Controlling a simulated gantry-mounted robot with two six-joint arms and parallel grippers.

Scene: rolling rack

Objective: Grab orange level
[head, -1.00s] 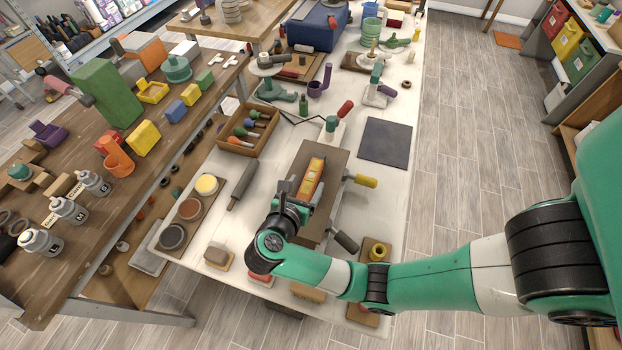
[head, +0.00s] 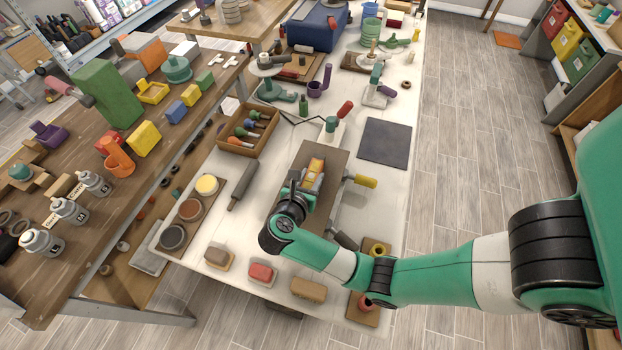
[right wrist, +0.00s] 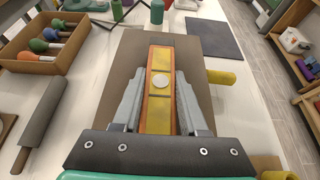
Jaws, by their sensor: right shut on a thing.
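The orange level (head: 316,165) lies along the brown board (head: 335,162) on the white table. In the right wrist view the level (right wrist: 160,60) runs lengthwise between my fingers, with a pale round spot on its top face. My right gripper (right wrist: 160,88) is shut on it, one grey finger along each long side. In the head view my right gripper (head: 310,182) covers the level's near part. I cannot tell whether the level still touches the board. My left gripper is not in view.
A wooden tray of colored-handled tools (head: 233,143) stands left of the board. A yellow-handled tool (head: 365,181) sits at its right edge. Several small blocks line the near table edge, including a red-topped one (head: 262,272). A dark mat (head: 384,142) lies to the right.

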